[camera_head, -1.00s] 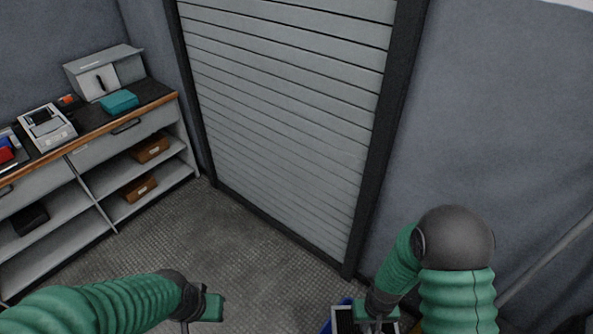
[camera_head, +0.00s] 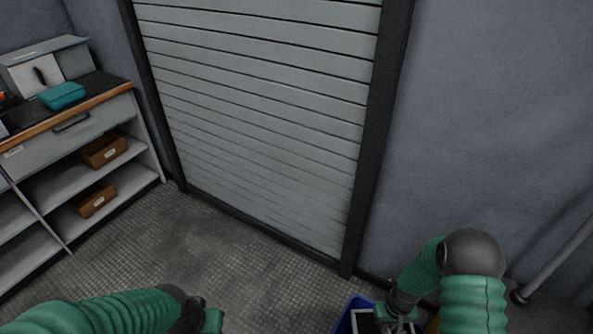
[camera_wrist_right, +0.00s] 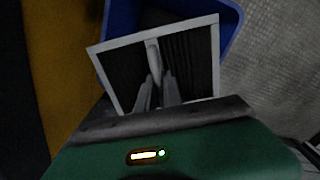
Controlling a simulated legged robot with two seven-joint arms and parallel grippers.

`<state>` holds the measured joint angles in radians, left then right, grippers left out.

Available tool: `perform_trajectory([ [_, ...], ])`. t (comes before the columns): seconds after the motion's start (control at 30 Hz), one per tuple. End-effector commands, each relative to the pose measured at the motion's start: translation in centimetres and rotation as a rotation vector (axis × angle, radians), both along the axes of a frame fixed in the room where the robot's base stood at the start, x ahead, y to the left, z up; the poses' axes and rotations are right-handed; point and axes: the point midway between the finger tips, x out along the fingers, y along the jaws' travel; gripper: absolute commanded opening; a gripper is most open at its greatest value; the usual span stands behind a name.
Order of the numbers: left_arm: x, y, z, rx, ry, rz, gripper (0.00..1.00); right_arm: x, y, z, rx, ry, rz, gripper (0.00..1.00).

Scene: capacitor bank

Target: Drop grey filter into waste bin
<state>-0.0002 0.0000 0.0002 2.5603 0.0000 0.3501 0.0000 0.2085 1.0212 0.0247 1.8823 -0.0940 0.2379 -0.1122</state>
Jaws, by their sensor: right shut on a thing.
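The grey filter (camera_wrist_right: 190,62), a light frame with dark pleated panels, shows in the right wrist view. My right gripper (camera_wrist_right: 155,85) is shut on its middle bar. The blue waste bin (camera_wrist_right: 231,22) lies beyond and around the filter in that view, so the filter is over the bin's opening; how deep it sits I cannot tell. In the head view the bin (camera_head: 346,313) and filter (camera_head: 362,318) show only in part at the bottom edge, below my right gripper (camera_head: 396,325). My left gripper (camera_head: 212,322) is at the bottom edge, its fingers cut off.
A shelf unit (camera_head: 110,165) with boxes stands at the left. A closed roller shutter (camera_head: 255,120) is ahead. Textured floor (camera_head: 225,245) is free before it. A yellow surface (camera_wrist_right: 62,70) lies left of the bin in the wrist view.

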Motion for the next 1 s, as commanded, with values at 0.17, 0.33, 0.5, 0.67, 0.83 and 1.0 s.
perform_trajectory([
  [0.17, 0.0, 0.0, -1.2, 0.000, -0.001, 0.001, 0.00, 0.0, -0.2, -1.3, 0.001, 0.000, -0.001, 0.00],
  [0.33, 0.0, 0.0, -3.5, 0.000, -0.001, 0.000, 0.00, 0.0, -0.2, -3.9, 0.001, 0.001, -0.001, 0.00],
  [0.5, 0.0, 0.0, -5.6, 0.000, -0.001, 0.000, 0.00, 0.0, -0.2, -6.1, 0.001, 0.001, -0.001, 0.00],
  [0.67, 0.0, 0.0, -5.8, 0.000, 0.000, 0.000, 0.00, 0.0, -0.2, -6.3, 0.001, 0.000, -0.001, 0.00],
  [0.83, 0.0, 0.0, -5.7, 0.000, 0.000, 0.000, 0.00, 0.0, -0.2, -6.2, 0.001, 0.000, -0.001, 0.00],
  [1.0, 0.0, 0.0, -5.7, 0.000, 0.000, 0.000, 0.00, 0.0, -0.2, -6.2, 0.001, 0.001, -0.001, 0.33],
])
